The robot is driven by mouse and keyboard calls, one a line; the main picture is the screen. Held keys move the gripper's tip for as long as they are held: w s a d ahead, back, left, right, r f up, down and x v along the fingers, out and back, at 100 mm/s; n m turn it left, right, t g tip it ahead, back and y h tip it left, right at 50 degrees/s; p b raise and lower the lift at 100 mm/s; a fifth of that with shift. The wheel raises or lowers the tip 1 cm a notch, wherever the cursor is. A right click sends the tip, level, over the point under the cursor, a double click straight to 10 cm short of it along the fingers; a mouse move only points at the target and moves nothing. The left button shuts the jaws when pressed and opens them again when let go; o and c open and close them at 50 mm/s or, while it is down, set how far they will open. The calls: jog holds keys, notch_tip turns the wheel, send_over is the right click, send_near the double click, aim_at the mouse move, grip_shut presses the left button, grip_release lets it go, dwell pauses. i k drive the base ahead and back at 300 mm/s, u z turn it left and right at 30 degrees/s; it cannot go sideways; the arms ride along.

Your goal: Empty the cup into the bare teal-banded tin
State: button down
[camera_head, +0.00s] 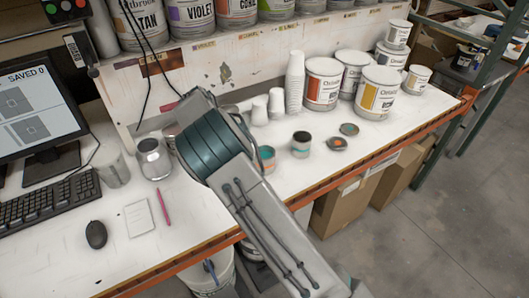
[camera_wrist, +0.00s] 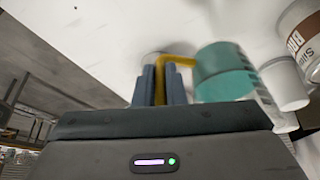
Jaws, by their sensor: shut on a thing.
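My gripper (camera_wrist: 160,75) is shut on the yellow handle (camera_wrist: 178,61) of a teal cup (camera_wrist: 224,72) in the wrist view. The cup hangs beside the fingers on the right; its contents cannot be seen. In the head view my arm hides the gripper. A small open tin (camera_head: 301,145) with a dark inside and a teal band stands upright on the bench, right of my arm. A teal and orange vessel (camera_head: 267,158) shows partly behind my arm; I cannot tell whether it is a tin or the held cup.
Two small round lids or dishes (camera_head: 337,144) (camera_head: 349,129) lie right of the open tin. Stacked white cups (camera_head: 294,85) and large paint cans (camera_head: 322,85) stand behind. A metal jug (camera_head: 153,158), mouse (camera_head: 96,234) and keyboard (camera_head: 50,207) are left. The bench's orange front edge (camera_head: 330,181) is near.

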aim_at(301, 144)
jog(key=k, duration=1)
